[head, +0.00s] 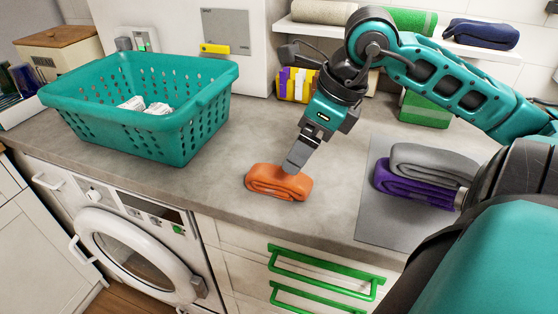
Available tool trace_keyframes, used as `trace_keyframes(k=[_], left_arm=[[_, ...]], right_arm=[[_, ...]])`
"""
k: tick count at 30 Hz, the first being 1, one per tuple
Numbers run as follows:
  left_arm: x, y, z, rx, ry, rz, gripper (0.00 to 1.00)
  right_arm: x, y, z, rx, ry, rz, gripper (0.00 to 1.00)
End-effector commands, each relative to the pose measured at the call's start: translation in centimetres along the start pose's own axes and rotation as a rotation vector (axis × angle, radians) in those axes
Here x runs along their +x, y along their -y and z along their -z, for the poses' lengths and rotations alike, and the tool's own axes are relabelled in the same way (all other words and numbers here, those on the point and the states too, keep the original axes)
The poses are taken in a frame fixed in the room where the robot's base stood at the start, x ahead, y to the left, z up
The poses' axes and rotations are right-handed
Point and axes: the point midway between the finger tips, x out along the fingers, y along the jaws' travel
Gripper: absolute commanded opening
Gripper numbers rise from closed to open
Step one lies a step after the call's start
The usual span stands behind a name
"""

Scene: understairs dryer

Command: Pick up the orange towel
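The orange towel (278,184) lies folded on the grey countertop, close to its front edge. My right gripper (292,168) comes down over the towel from above, with its fingertips at the towel's upper back side. The fingers overlap in this view, so I cannot tell whether they are open or shut, or whether they touch the towel. The towel rests on the counter. My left gripper is not in view.
A teal laundry basket (190,135) with white cloth inside stands to the left. Folded grey (430,160) and purple (400,183) towels lie on a grey mat (372,215) at right. Green drawer handles (325,270) stick out below the counter. Counter around the orange towel is clear.

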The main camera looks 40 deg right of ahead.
Motion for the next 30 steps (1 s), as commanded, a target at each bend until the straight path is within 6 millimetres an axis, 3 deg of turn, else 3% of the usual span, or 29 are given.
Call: trace_keyframes(k=[2, 6, 30], left_arm=[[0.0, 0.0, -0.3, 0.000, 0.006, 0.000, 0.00], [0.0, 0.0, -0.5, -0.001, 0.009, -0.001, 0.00], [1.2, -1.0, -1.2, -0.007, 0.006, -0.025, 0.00]], right_arm=[[1.8, 0.0, 0.2, -0.001, -0.005, -0.001, 0.89], [3.3, 0.0, 0.0, -0.001, -0.002, 0.001, 0.89], [8.7, -0.1, 0.0, -0.003, -0.004, 0.003, 0.89]])
